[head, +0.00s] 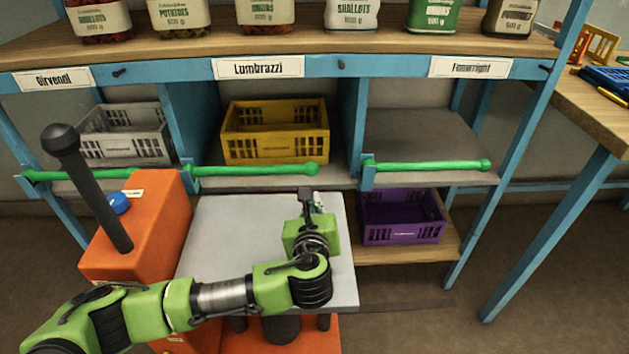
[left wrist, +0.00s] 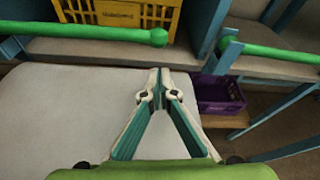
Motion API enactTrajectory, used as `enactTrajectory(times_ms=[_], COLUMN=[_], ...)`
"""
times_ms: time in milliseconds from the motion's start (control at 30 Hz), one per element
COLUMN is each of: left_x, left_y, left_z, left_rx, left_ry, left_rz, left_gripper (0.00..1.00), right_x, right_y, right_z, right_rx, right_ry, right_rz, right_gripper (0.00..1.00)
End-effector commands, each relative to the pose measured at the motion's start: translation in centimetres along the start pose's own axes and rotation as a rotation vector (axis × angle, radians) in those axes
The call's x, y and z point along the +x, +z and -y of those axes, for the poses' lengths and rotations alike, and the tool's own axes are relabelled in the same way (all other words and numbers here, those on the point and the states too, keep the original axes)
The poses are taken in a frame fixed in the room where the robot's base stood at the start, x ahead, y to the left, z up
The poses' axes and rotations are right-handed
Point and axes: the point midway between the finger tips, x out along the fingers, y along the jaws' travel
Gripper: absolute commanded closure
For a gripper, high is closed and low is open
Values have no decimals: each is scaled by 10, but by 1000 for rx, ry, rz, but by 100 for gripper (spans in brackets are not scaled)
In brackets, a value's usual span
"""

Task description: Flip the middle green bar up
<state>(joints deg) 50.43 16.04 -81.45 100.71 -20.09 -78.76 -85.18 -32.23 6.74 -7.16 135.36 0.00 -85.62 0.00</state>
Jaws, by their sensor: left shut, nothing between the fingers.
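The middle green bar (head: 255,170) lies level in front of the Lumbrazzi bay, with its round knob end at the right. It also shows in the left wrist view (left wrist: 90,33), at the upper left. My left gripper (head: 308,194) is just below and in front of the knob end, above the grey platform. In the left wrist view the fingertips (left wrist: 159,74) meet with nothing between them, apart from the bar. My right gripper is not in view.
The yellow crate (head: 275,153) stands behind the middle bar, and a grey crate (head: 125,152) is in the left bay. Other green bars cross the left bay (head: 95,174) and right bay (head: 430,165). A purple crate (head: 405,236) sits low at the right. Several sacks stand on the top shelf (head: 390,45).

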Motion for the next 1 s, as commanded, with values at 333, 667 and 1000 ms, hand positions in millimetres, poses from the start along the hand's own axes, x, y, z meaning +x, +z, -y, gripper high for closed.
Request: enactTrajectory(times_ms=[333, 667, 1000], left_x=[32, 87, 100], left_y=[-2, -2, 0], left_z=[-1, 0, 0], left_rx=[0, 0, 0], left_ry=[3, 1, 0], left_rz=[2, 0, 0], left_gripper=[100, 100, 100], right_x=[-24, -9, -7], right_y=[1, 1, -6], right_z=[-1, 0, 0], right_rx=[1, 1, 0], right_ry=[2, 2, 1], right_rz=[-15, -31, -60], right_gripper=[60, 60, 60])
